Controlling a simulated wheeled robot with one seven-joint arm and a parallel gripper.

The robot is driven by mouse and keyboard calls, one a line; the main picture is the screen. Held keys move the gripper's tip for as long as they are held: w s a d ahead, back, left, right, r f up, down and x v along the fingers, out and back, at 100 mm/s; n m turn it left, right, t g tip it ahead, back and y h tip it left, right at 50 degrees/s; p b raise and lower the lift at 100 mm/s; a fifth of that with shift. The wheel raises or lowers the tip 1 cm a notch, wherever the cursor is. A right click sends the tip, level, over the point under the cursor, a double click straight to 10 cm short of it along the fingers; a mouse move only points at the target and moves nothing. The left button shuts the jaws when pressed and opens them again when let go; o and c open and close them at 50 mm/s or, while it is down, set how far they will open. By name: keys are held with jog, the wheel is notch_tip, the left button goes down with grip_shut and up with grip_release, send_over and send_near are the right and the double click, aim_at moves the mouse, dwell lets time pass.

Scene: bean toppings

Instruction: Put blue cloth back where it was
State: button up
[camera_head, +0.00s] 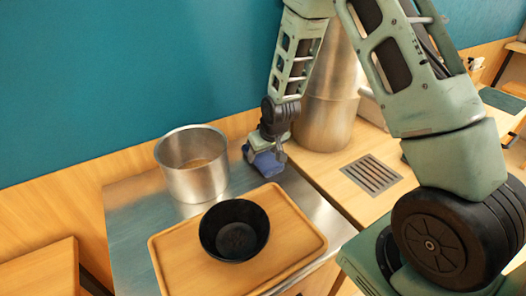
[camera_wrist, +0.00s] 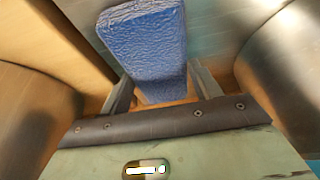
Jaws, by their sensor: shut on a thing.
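The blue cloth (camera_head: 266,163) is a folded, block-like piece at the back of the metal counter, right of the steel pot. It also shows large in the wrist view (camera_wrist: 145,45), with a rough blue surface. My gripper (camera_head: 270,146) points down over it, and in the wrist view its two fingers (camera_wrist: 160,92) stand on either side of the cloth, shut on it. Whether the cloth touches the counter under it cannot be told.
A steel pot (camera_head: 193,178) stands left of the cloth. A wooden tray (camera_head: 172,262) with a black bowl (camera_head: 234,231) lies in front. A tall steel container (camera_head: 328,115) stands close behind on the right. A floor-like grate (camera_head: 371,174) is set in the wooden counter.

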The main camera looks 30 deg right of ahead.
jog(key=shift+f, duration=0.1)
jog(key=o, duration=1)
jog(key=shift+c, duration=0.2)
jog(key=shift+r, duration=0.25)
jog(key=v, duration=1)
jog(key=s+a+r+n+g+y, duration=0.1)
jog(key=s+a+r+n+g, duration=0.15)
jog(key=s+a, duration=0.65)
jog(key=s+a+r+n+g, duration=0.1)
jog(key=s+a+r+n, duration=0.25)
jog(key=s+a, duration=0.6)
jog(key=s+a+r+n, duration=0.1)
jog(key=s+a, duration=0.1)
jog(key=s, duration=0.7)
jog(key=shift+r+n+g+b, duration=0.25)
jog(key=shift+n+g+b, duration=0.05)
jog(key=shift+g+b, duration=0.15)
